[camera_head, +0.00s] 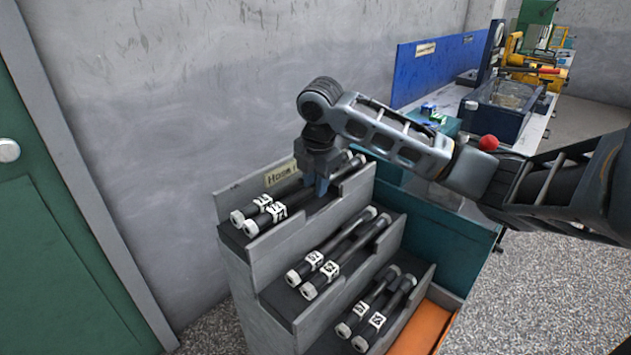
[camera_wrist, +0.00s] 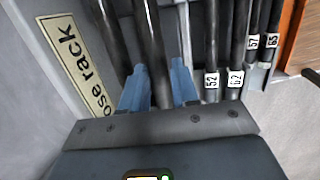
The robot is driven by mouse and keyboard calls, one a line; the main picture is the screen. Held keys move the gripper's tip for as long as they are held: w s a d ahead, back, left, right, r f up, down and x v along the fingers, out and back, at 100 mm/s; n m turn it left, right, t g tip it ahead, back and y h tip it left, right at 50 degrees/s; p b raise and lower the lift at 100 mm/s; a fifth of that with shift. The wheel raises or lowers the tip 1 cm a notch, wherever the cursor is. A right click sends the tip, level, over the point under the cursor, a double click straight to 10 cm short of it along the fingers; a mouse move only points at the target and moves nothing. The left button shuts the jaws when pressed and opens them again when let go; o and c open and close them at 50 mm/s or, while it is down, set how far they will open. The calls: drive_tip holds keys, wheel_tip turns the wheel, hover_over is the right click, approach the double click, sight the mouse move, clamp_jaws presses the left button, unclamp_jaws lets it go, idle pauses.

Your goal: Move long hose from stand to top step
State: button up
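The grey hose rack (camera_head: 244,264) has three steps, each bearing two dark hoses with pale ends. On the top step lie an outer hose (camera_head: 251,209) and an inner hose (camera_head: 276,212), side by side in the trough. My gripper (camera_head: 321,186) is down at the far part of the top step. In the wrist view its blue fingers (camera_wrist: 160,82) stand on both sides of one dark hose (camera_wrist: 150,35); whether they press on it is unclear. The second top-step hose (camera_wrist: 108,32) lies left of it. No separate stand is identifiable.
The middle-step hoses (camera_head: 335,256) and bottom-step hoses (camera_head: 377,313) carry white number tags. A "Hose rack" label (camera_wrist: 76,70) is on the rack's back panel. A wall stands behind. A teal cabinet (camera_head: 457,255) and a cluttered workbench (camera_head: 530,130) are to the right.

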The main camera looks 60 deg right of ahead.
drive_tip(key=o, duration=0.4)
drive_tip(key=v, duration=0.8)
drive_tip(key=shift+f, duration=0.1)
idle(0.4)
